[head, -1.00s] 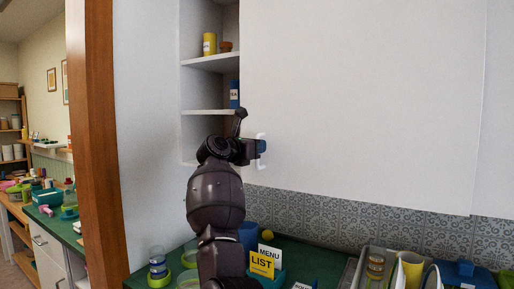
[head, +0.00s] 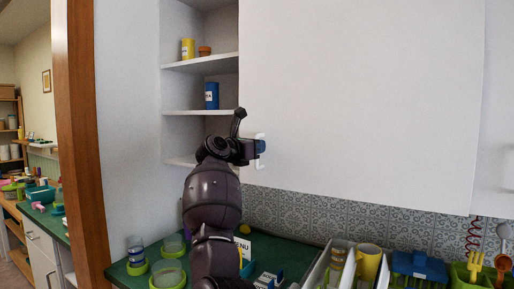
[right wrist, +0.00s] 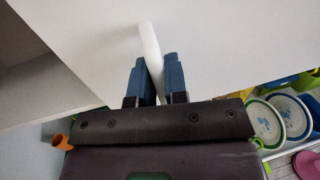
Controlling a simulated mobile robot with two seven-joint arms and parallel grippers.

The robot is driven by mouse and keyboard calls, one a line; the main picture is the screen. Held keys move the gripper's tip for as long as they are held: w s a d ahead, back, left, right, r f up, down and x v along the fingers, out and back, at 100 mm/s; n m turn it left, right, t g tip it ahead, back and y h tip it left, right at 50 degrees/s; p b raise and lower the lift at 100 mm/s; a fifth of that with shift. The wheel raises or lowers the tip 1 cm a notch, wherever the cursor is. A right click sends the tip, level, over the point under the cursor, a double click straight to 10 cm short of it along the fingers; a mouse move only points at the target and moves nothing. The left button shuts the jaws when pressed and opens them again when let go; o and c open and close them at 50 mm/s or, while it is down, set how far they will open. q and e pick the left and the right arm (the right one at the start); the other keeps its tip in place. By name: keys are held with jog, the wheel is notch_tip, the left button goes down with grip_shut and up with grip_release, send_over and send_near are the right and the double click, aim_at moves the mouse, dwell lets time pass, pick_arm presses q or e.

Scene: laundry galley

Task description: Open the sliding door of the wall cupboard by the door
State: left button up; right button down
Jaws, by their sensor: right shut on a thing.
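The wall cupboard's white sliding door (head: 360,100) fills the upper middle and right of the head view. Left of its edge the cupboard is open and shows shelves (head: 200,113). My right gripper (head: 261,146) is at the door's lower left corner. It is shut on the white door handle (head: 259,164). In the right wrist view the handle (right wrist: 149,42) stands between the two blue fingers (right wrist: 152,80), its upper end sticking out beyond them. My left gripper is not in view.
A yellow container (head: 187,49), a small brown pot (head: 205,51) and a blue can (head: 211,95) stand on the shelves. Below is a green counter (head: 290,252) with jars, a sign, a dish rack and a yellow cup (head: 368,262). A wooden door frame (head: 82,160) is at left.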

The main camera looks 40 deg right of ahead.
dwell(0.3)
jog(key=c, duration=1.2)
grip_release()
jog(key=shift+o, duration=0.2)
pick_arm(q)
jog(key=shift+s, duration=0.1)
pick_arm(e)
jog(key=shift+a, duration=0.15)
